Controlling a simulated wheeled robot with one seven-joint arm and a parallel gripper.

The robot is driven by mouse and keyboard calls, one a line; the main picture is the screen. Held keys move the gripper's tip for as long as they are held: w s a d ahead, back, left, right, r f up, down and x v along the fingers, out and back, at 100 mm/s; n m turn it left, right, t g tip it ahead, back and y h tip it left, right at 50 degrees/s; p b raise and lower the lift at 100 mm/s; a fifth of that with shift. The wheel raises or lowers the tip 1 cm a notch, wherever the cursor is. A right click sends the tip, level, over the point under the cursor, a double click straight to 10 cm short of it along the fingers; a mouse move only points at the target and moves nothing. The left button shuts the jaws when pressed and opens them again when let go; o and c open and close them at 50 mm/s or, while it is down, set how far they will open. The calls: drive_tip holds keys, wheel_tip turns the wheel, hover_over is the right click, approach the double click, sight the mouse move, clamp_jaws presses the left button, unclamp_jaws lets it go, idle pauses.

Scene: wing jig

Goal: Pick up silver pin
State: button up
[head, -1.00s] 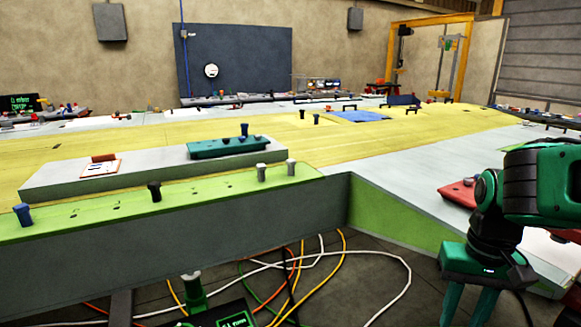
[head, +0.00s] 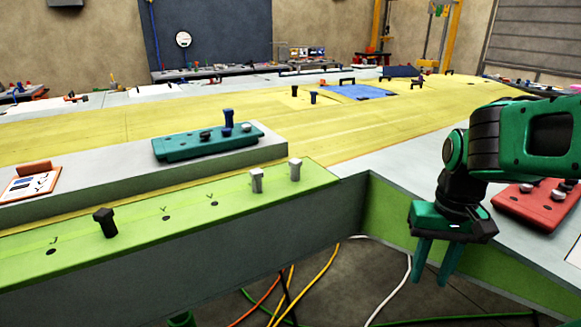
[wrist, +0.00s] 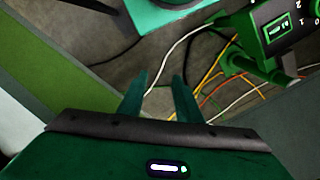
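Two silver pins stand upright in the green strip (head: 190,205) in the head view, near its right end: one silver pin (head: 257,181) and another (head: 295,170) to its right. A black pin (head: 105,223) stands farther left in the same strip, with several dark holes between. My gripper (head: 431,278) hangs pointing down to the right of the silver pins, beyond the strip's end and clear of them. Its two fingers are apart with nothing between them. In the wrist view my gripper (wrist: 160,82) is over the floor and cables, and no silver pin shows between the fingers.
A teal tray (head: 180,150) with blue and silver pins sits on the grey ledge behind the strip. A red tray (head: 515,206) with silver pieces lies at right. A clipboard (head: 28,185) lies at left. Cables (head: 300,285) run over the floor below.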

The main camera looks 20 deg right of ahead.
drive_tip(key=shift+o, duration=1)
drive_tip(key=shift+w+a, duration=0.1)
wheel_tip(320, 180, up, 22)
drive_tip(key=n, duration=2.3)
hover_over(295, 160)
drive_tip(key=shift+s+d, duration=0.25)
drive_tip(key=shift+d, duration=0.05)
drive_tip(key=shift+w+a+n, duration=0.15)
drive_tip(key=shift+a+n, duration=0.1)
drive_tip(key=shift+n, duration=0.25)
drive_tip(key=shift+a+f, duration=0.1)
drive_tip(key=shift+f, duration=0.2)
wheel_tip(295, 160, down, 10)
drive_tip(key=shift+w+r, duration=0.1)
drive_tip(key=c, duration=0.9)
